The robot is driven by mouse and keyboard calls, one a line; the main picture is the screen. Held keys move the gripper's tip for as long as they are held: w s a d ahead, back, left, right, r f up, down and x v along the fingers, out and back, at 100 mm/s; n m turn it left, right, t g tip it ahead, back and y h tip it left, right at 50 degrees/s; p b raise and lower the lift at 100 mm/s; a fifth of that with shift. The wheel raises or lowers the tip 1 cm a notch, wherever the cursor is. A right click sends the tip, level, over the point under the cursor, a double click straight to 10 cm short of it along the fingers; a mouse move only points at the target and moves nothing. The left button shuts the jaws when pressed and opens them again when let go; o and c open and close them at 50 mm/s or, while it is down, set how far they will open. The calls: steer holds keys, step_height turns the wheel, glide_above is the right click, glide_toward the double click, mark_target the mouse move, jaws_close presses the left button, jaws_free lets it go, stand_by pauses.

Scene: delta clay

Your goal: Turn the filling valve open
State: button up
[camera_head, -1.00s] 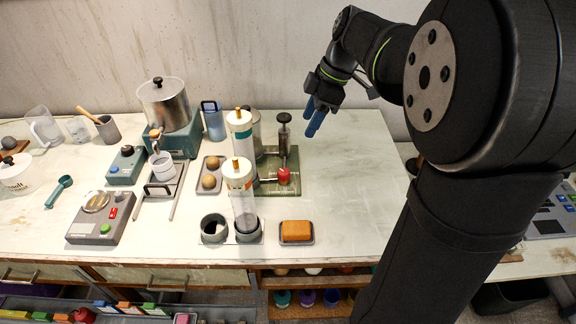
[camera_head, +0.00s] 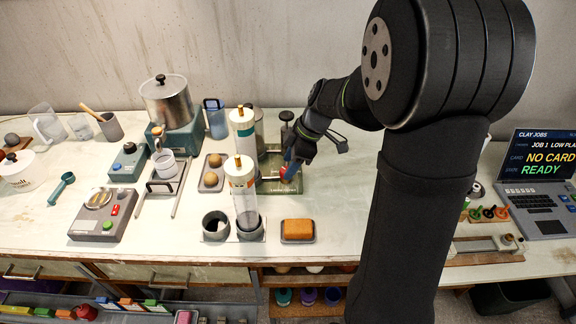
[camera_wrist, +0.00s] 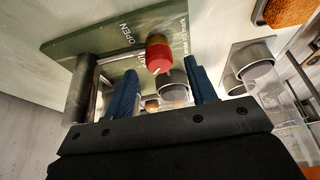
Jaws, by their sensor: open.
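A red valve knob (camera_wrist: 158,57) stands on a green plate (camera_wrist: 78,48) printed with "OPEN" in the wrist view. In the head view the plate (camera_head: 318,183) is at the middle of the table, and the knob is mostly covered by my gripper. My gripper (camera_head: 290,172) is low over the plate at the knob. In the wrist view its two blue fingers (camera_wrist: 160,85) are apart, with the knob ahead of the gap between them. I cannot tell whether either finger touches it.
Tall clear cylinders (camera_head: 243,190) stand left of the plate, close to my gripper. A dark-topped post (camera_head: 287,117) is behind it. An orange sponge (camera_head: 298,229) lies in front in a tray. The table right of the plate is clear. A laptop (camera_head: 541,165) reads "NO CARD" and "READY".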

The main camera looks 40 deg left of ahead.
steer(key=shift+x, duration=0.9)
steer(key=shift+c, duration=0.4)
steer(key=c, duration=0.9)
